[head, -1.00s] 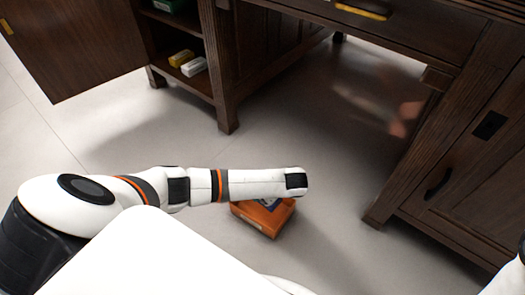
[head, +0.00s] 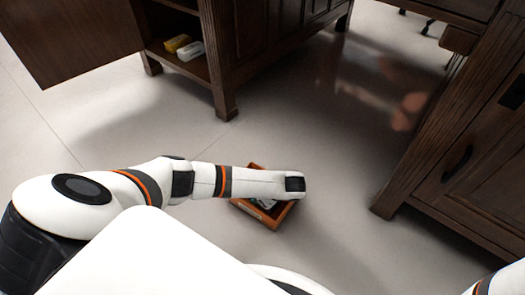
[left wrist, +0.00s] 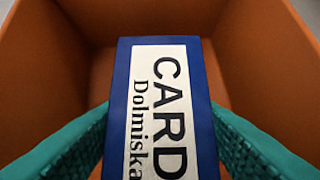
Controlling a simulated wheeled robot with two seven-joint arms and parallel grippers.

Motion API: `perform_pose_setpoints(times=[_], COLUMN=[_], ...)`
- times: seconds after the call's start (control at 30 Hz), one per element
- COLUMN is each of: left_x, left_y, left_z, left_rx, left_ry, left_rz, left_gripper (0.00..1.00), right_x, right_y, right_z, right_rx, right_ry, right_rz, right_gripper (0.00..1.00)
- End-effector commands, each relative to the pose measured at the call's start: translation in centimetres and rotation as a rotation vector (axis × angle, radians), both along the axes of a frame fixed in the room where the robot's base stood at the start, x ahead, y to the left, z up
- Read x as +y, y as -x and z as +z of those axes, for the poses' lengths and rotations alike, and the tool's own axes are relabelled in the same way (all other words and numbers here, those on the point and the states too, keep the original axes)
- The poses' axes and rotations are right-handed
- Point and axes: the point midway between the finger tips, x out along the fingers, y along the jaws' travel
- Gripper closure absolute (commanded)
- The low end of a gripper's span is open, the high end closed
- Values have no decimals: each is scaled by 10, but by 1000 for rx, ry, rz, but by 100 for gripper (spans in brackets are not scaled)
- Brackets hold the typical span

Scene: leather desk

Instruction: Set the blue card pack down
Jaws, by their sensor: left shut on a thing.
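The blue card pack (left wrist: 165,110), with a white label reading "CARD Dolmiska", fills the middle of the left wrist view. My left gripper (left wrist: 158,125) is shut on it, one teal finger along each side. The pack is over or inside an open orange box (left wrist: 265,45), whose walls surround it in this view; I cannot tell whether it touches the bottom. In the head view the orange-brown box (head: 273,216) appears below my left forearm, which hides part of it and most of the gripper. My right gripper is out of view.
A dark wooden desk has an open compartment on the left with a yellow item (head: 177,43) and a white item (head: 190,51). Its right cabinet (head: 470,150) stands to the right of the box. The pale floor (head: 290,120) between is clear.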

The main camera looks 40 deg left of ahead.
Motion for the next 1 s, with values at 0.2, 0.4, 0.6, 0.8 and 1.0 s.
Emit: perform_pose_setpoints(times=[0.2, 0.4, 0.6, 0.8, 1.0], left_x=[0, 0, 0, -7, -31], left_y=[0, 0, 0, 1, 3], left_z=[-2, -1, -1, 17, 56], left_rx=[0, 0, 0, 1, 2], left_ry=[-1, -1, -1, 1, 4], left_rz=[0, 0, 0, -1, -2], left_gripper=[76, 26, 26, 26, 26], right_x=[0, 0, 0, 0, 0], right_y=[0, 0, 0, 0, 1], right_z=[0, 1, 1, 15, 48], right_rx=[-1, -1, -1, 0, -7], right_ry=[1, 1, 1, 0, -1], right_rz=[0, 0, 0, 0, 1], right_gripper=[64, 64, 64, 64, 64])
